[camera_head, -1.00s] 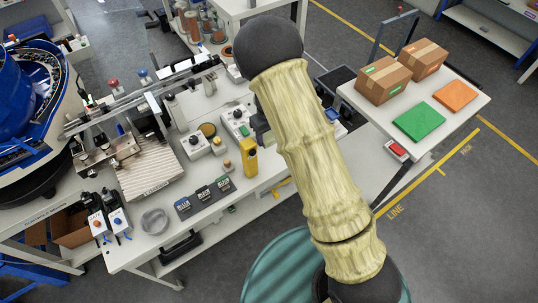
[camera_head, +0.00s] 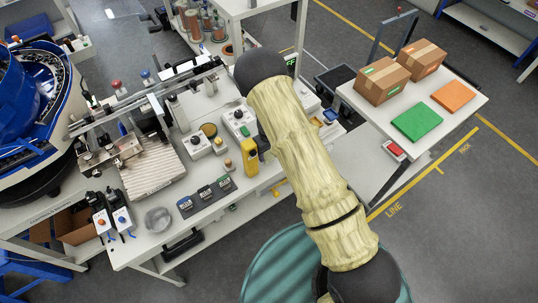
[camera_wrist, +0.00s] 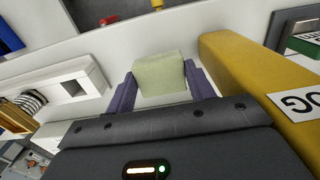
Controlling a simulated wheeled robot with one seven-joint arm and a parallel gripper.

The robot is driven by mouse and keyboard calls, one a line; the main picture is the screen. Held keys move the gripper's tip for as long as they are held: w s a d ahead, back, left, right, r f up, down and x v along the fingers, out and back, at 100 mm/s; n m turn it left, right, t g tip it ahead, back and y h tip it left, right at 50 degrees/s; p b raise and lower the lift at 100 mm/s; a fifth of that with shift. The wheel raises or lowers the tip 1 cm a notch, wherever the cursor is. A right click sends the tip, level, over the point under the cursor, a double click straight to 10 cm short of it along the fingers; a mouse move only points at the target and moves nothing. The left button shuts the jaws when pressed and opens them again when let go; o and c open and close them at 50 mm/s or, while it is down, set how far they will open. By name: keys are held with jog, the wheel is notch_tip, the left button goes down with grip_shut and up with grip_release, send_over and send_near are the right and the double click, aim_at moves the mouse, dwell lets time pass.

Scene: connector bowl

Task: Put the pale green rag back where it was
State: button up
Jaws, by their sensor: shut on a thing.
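The pale green rag (camera_wrist: 160,73) shows in the wrist view as a small, block-like folded piece. My gripper (camera_wrist: 160,82) is shut on it, with one purple-grey finger on each side. White surfaces lie around it, but I cannot tell whether the rag touches one. In the head view my arm covers the gripper and the rag.
A yellow block-shaped object (camera_wrist: 250,85) with a white label stands close on the right of my gripper; a yellow upright object (camera_head: 249,157) shows in the head view. Small switch boxes (camera_head: 197,145) and black devices (camera_head: 207,195) crowd the white bench (camera_head: 135,248).

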aim_at(269, 153)
jog(key=shift+f, duration=1.45)
jog(key=shift+f, duration=0.15)
jog(key=o, duration=1)
notch_tip(269, 153, up, 12)
jog(key=b, duration=0.3)
jog(key=shift+f, duration=0.1)
jog(key=shift+r, duration=0.3)
